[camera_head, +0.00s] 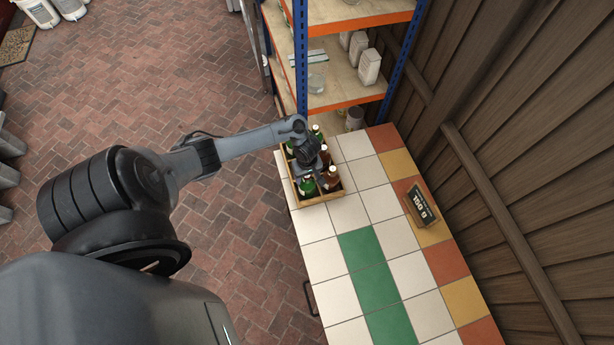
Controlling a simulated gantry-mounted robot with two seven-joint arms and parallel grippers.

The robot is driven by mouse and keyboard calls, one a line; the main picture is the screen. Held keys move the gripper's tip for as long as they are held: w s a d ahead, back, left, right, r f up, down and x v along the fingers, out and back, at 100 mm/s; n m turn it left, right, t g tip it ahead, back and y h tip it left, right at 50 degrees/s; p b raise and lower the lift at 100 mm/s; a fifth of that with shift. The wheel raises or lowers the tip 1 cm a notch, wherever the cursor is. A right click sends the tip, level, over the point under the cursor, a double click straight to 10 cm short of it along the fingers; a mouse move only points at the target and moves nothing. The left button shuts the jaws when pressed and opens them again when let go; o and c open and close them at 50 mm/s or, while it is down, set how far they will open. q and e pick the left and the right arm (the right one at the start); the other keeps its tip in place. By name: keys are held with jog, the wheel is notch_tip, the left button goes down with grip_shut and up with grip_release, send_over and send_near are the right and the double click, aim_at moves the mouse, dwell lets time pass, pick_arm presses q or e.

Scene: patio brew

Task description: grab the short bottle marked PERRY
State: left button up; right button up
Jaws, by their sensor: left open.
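A wooden crate (318,200) stands at the far left end of the tiled counter and holds several bottles. A green bottle (308,187) and a brown bottle (331,178) stand in its near part. Another brown bottle (325,154) and a green bottle (317,131) are farther back. No label can be read from here, so I cannot tell which bottle is marked PERRY. My left gripper (305,170) is over the crate, pointing down among the bottles, with its jaws open. The gripper and wrist hide part of the crate; I cannot tell whether it touches a bottle.
The counter (362,208) is mostly clear in front of the crate. A dark sign (422,204) stands near its right edge by the wooden wall (520,120). A blue and orange shelf rack (345,97) with white jugs rises behind the crate. Brick floor lies left.

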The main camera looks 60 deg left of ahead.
pick_arm(q)
grip_shut()
dwell(1.4)
